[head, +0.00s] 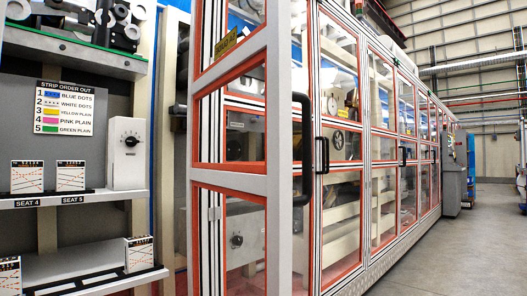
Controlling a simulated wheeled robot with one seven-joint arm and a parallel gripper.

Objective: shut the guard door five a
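One guard door (279,150), a grey frame with orange-red edged clear panels, stands swung outward from the machine front in the head view. I take it as guard door five a, but its small yellow label (226,43) is too small to read. Its outer upright is nearest to me. An opening with machine parts inside shows to its left. A dark piece, perhaps its handle, sits at its right edge. My gripper is not in view.
A closed guard door with a black handle (322,155) stands just right, in a long row of closed doors. At left are shelves with a grey control box (126,153), small cards (27,177) and a strip order sign (65,108). Open floor (480,240) lies at right.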

